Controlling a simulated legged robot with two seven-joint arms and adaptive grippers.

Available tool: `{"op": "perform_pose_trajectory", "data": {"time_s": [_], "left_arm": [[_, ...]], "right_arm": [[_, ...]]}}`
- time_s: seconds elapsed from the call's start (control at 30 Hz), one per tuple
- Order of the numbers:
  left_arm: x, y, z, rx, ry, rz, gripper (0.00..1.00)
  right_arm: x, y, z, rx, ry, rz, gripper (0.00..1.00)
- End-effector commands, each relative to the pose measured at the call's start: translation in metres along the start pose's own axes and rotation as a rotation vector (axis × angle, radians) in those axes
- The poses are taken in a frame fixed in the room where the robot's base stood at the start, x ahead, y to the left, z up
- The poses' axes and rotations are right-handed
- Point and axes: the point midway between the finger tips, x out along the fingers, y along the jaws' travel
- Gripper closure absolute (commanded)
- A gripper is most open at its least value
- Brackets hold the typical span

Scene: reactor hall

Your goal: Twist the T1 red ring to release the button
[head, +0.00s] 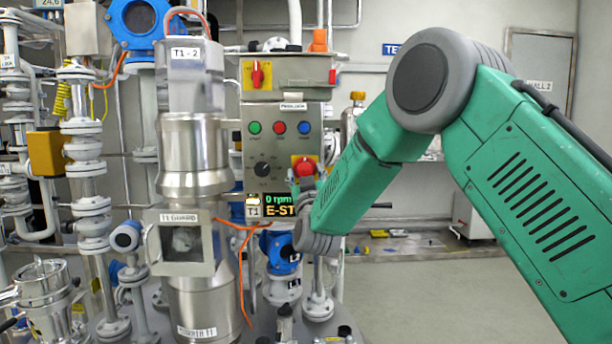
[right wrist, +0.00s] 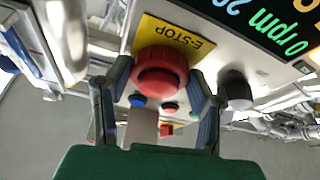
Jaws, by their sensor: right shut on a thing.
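The T1 red ring is a round red mushroom button on a yellow E-STOP plate. In the head view the red ring (head: 304,167) sits low on the right of the grey control panel (head: 283,118). In the right wrist view the red ring (right wrist: 160,72) lies between the two fingers of my right gripper (right wrist: 160,78), one on each side, and the gripper is shut on it. In the head view my right forearm hides most of that gripper. The display (head: 276,205) below reads "0 rpm" and "E-ST", its end covered. My left gripper is not in view.
The panel also carries green, red and blue buttons and a black knob (head: 262,169). A grey box with a red switch (head: 257,74) is above. The T1 guard (head: 180,243) and steel vessel stand left, with orange cables between. Open floor lies at the right.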

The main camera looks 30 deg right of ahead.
Motion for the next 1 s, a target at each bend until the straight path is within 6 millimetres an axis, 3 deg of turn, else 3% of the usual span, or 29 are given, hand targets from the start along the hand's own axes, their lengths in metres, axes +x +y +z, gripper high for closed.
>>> {"op": "perform_pose_trajectory", "data": {"time_s": [0.37, 1.0], "left_arm": [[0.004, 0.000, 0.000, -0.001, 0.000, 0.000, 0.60], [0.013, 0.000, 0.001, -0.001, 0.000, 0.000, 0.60]], "right_arm": [[0.002, 0.000, -0.003, 0.127, 0.010, 0.050, 0.80], [0.003, 0.000, -0.004, 0.591, 0.010, 0.245, 0.80]]}}
